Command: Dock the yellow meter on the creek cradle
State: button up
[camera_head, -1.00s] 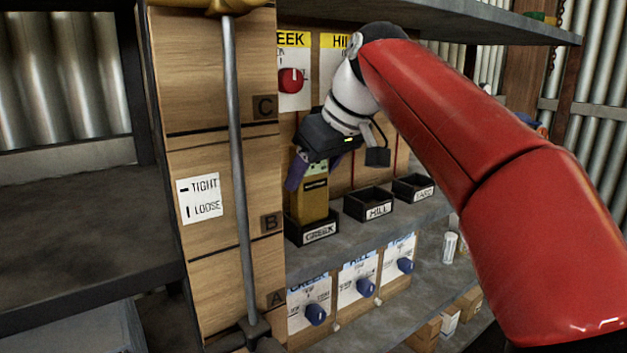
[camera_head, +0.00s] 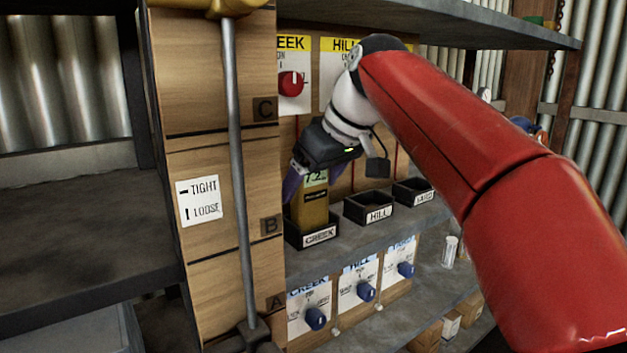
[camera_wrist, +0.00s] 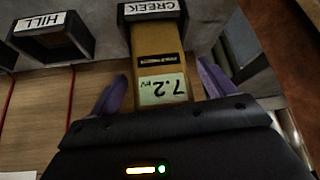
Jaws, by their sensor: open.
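The yellow meter (camera_head: 312,208) stands upright with its lower end inside the black creek cradle (camera_head: 319,237). Its display reads 7.2 in the wrist view, where the meter (camera_wrist: 160,58) runs up into the cradle labelled CREEK (camera_wrist: 154,12). My gripper (camera_head: 303,183) is at the meter's top end. In the wrist view the purple fingers of my gripper (camera_wrist: 160,90) are spread on either side of the meter, with gaps showing on both sides. The cradle's floor is hidden, so I cannot tell how deep the meter sits.
The empty hill cradle (camera_head: 378,215) and another empty cradle (camera_head: 421,199) stand to the right on the same shelf. A wooden panel with a grey rod (camera_head: 238,160) stands close on the left. Blue knobs (camera_head: 316,319) line the lower front. An upper shelf (camera_head: 470,25) overhangs.

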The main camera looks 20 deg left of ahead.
jog(key=p+v, duration=0.3)
jog(key=v, duration=0.9)
jog(key=s+d+f+m+t+h, duration=0.1)
jog(key=s+d+f+m+h, duration=0.15)
jog(key=d+f, duration=0.3)
jog(key=s+d+f+m+t+h, duration=0.1)
jog(key=s+d+f+m, duration=0.3)
jog(key=d, duration=0.3)
jog(key=s+d+f+m+h, duration=0.1)
jog(key=s+d+f, duration=0.4)
jog(key=f, duration=0.6)
jog(key=s+d+f+m+h, duration=0.1)
jog(key=s+d+f+m, duration=0.3)
jog(key=f, duration=0.7)
jog(key=shift+s+d+m, duration=0.35)
jog(key=shift+s+d, duration=0.5)
jog(key=shift+d, duration=0.3)
